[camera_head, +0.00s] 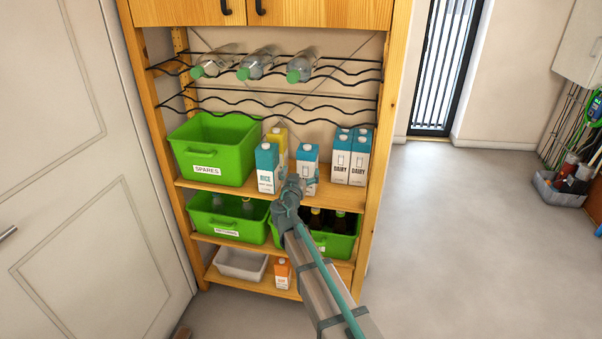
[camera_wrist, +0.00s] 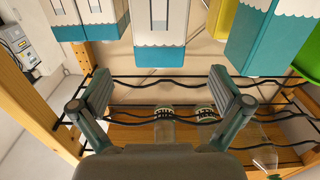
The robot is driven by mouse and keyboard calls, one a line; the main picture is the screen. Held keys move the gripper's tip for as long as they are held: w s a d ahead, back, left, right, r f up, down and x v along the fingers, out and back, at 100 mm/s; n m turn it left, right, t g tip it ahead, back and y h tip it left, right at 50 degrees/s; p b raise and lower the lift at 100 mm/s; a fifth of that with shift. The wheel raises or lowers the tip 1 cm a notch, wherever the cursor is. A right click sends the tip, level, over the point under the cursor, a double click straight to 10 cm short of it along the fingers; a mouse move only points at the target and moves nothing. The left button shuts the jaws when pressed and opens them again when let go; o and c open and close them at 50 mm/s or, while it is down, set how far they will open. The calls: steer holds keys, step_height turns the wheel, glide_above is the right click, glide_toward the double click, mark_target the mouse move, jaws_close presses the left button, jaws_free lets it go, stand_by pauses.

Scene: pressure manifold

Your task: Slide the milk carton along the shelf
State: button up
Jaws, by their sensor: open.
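Several cartons stand upright on the middle wooden shelf (camera_head: 334,195). A blue-topped white carton (camera_head: 308,155) stands in the middle; my arm partly hides its front and label. Two blue-topped cartons marked DAIRY (camera_head: 350,160) stand together to its right. My gripper (camera_head: 293,181) is in front of the middle carton. The wrist view is upside down: the middle carton (camera_wrist: 160,30) lies beyond the gap between the spread, empty fingers (camera_wrist: 162,82), and the DAIRY pair (camera_wrist: 90,18) is at the left. Contact with the carton is not visible.
A blue RICE carton (camera_head: 267,170) and a yellow carton (camera_head: 278,136) stand left of the middle carton, beside a green SPARES crate (camera_head: 212,148). Bare shelf lies between the middle carton and the DAIRY pair. Wire racks (camera_head: 330,102) are above; green crates (camera_head: 225,220) are below.

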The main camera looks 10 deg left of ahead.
mark_target(308, 156)
steer(key=w+p, duration=0.1)
steer(key=w, duration=0.2)
steer(key=w+p, duration=0.1)
steer(key=w, duration=0.3)
steer(key=w+d+p, duration=0.1)
steer(key=w, duration=0.2)
steer(key=shift+w, duration=0.4)
steer(key=c, duration=1.9)
steer(key=shift+o, duration=0.2)
steer(key=shift+w+f+b, duration=0.15)
steer(key=shift+w+b, duration=0.15)
steer(key=shift+w, duration=0.25)
steer(key=w+d+b, duration=0.1)
steer(key=w+b, duration=0.7)
steer(key=w, duration=0.3)
steer(key=shift+w+d, duration=0.15)
steer(key=shift+w, duration=0.05)
